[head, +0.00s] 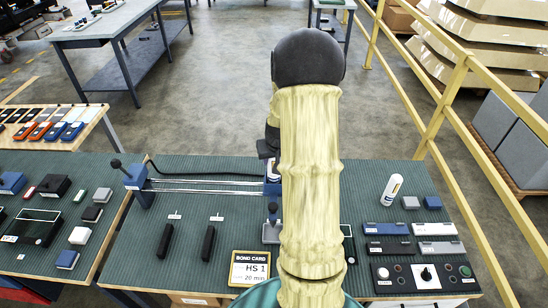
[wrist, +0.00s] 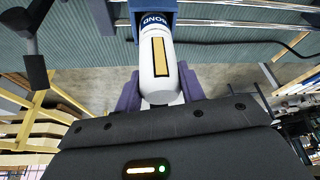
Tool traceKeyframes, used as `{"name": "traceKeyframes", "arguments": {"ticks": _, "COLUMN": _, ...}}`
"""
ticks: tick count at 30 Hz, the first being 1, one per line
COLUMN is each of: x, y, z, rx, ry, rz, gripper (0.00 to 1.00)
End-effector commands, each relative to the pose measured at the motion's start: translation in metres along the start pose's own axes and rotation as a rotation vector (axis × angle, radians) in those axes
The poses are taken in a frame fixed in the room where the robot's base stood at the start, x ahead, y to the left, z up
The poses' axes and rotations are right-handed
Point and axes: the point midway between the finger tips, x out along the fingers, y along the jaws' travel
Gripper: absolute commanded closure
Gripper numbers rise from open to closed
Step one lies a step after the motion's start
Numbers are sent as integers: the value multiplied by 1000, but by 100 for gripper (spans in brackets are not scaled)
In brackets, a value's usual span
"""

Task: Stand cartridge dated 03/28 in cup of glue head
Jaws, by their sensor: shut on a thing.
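In the wrist view a white cartridge (wrist: 158,62) with a navy "BOND" band and a tan strip sits between the purple fingers of my gripper (wrist: 160,88), which is shut on it. No date is readable on it. The cartridge's banded end meets a blue block (wrist: 153,8), which looks like the glue head's cup. I cannot tell how deep it sits there. In the head view my arm hides most of this; a blue part of the glue head (head: 272,188) shows at the arm's left edge. A second white cartridge (head: 391,190) stands on the bench at right.
Metal rods (head: 205,185) run left to a blue end block with a lever (head: 136,178). Two black handles (head: 208,242), a "BOND CARD" sign (head: 249,268) and a control panel (head: 424,277) are on the green bench. A yellow railing (head: 450,85) runs along the right.

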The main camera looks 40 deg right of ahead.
Motion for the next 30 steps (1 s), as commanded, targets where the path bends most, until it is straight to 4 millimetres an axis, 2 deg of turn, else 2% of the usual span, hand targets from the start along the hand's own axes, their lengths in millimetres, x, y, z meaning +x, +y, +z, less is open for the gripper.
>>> {"name": "traceKeyframes", "arguments": {"ticks": 28, "x": 5, "y": 0, "z": 2, "rx": 0, "ry": 2, "rz": 0, "gripper": 100}}
{"name": "traceKeyframes", "arguments": {"ticks": 29, "x": 5, "y": 0, "z": 2, "rx": 0, "ry": 2, "rz": 0, "gripper": 55}}
{"name": "traceKeyframes", "arguments": {"ticks": 30, "x": 5, "y": 0, "z": 2, "rx": 0, "ry": 2, "rz": 0, "gripper": 47}}
